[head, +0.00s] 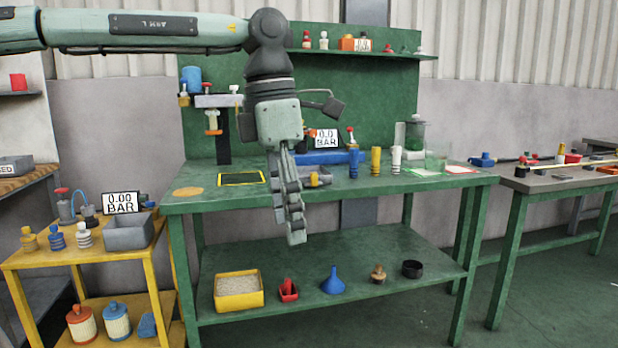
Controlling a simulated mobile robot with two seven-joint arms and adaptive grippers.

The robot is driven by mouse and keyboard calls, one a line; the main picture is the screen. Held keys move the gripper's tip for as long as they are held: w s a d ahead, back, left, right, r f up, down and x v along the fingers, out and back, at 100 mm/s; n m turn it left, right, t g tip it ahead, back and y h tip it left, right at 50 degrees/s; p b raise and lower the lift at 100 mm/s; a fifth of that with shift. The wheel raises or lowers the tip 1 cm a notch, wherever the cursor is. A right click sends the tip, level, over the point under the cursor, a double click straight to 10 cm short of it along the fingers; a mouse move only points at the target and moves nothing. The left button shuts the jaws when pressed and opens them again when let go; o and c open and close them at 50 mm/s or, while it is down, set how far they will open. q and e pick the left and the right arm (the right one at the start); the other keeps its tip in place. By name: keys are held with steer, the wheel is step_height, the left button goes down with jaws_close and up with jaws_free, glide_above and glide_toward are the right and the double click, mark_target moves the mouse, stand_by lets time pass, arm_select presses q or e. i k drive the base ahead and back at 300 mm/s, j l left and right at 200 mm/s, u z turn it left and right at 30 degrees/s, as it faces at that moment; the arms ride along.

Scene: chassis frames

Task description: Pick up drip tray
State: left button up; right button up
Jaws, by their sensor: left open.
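My left gripper (291,210) hangs fingers-down in front of the green workbench (420,184), at its front edge. It is open and I see nothing held in it. I cannot tell for sure which thing is the drip tray. A flat dark panel with a yellow border (241,179) lies on the bench top, left of the gripper. A small grey piece with orange (318,178) shows just right of the fingers, partly hidden by them. On the lower shelf, a round black dish (412,269) stands at the right and a yellow bin of pale granules (238,291) at the left. My right gripper is out of view.
A yellow cart (60,259) at the left holds a grey open bin (128,233), a gauge display and fittings.

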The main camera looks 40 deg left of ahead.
mark_target(308, 174)
steer(key=i+j, duration=1.5)
steer(key=i, duration=0.1)
